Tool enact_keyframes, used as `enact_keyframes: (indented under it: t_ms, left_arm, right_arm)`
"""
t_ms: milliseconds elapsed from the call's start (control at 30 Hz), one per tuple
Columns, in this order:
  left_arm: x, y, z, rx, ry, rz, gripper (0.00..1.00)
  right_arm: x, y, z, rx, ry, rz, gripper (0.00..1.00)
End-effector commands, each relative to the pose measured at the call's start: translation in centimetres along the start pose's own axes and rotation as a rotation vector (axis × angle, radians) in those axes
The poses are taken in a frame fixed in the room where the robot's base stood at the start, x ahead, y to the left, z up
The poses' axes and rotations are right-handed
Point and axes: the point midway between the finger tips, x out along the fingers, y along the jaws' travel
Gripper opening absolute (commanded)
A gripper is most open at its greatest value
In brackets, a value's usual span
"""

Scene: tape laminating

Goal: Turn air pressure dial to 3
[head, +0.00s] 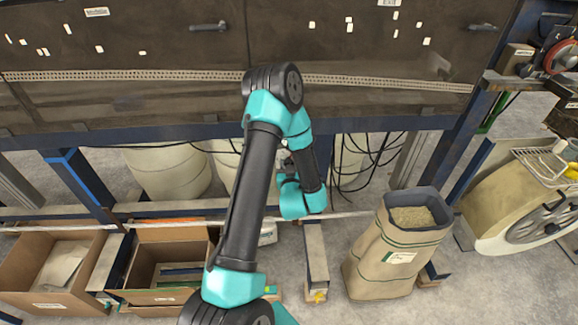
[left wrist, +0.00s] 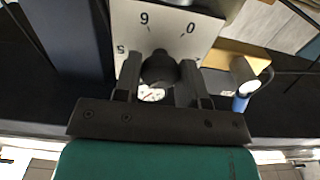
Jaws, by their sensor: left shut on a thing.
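The air pressure dial shows in the left wrist view as a dark round knob (left wrist: 160,68) in front of a pale plate (left wrist: 165,27). The plate carries black numbers; a 6, a 0 and part of what looks like a 5 show around the knob's upper side. The rest of the scale is hidden by the knob and my fingers. My left gripper (left wrist: 158,82) is shut on the knob, one finger on each side. A small white gauge face with a red mark (left wrist: 151,93) shows between the fingers; its reading is too small to tell. My right gripper is in neither view.
In the head view, a dark machine panel (head: 150,35) spans the back. Below stand open cardboard boxes (head: 45,298), a filled paper sack (head: 385,258) and white drums (head: 168,172). Black cables (head: 365,165) hang near my left forearm. A cream wheeled machine (head: 500,205) stands at right.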

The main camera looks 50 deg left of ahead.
Motion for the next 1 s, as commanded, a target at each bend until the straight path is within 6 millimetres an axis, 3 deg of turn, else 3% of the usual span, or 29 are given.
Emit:
enact_keyframes:
  t_ms: [367, 1000]
  left_arm:
    - [-0.03, 0.00, 0.02, -0.139, -0.001, 0.000, 0.14]
    - [-0.04, 0.00, 0.03, -0.704, -0.001, 0.000, 0.14]
  right_arm:
    - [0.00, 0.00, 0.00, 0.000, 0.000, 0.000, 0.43]
    - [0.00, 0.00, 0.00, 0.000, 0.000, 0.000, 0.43]
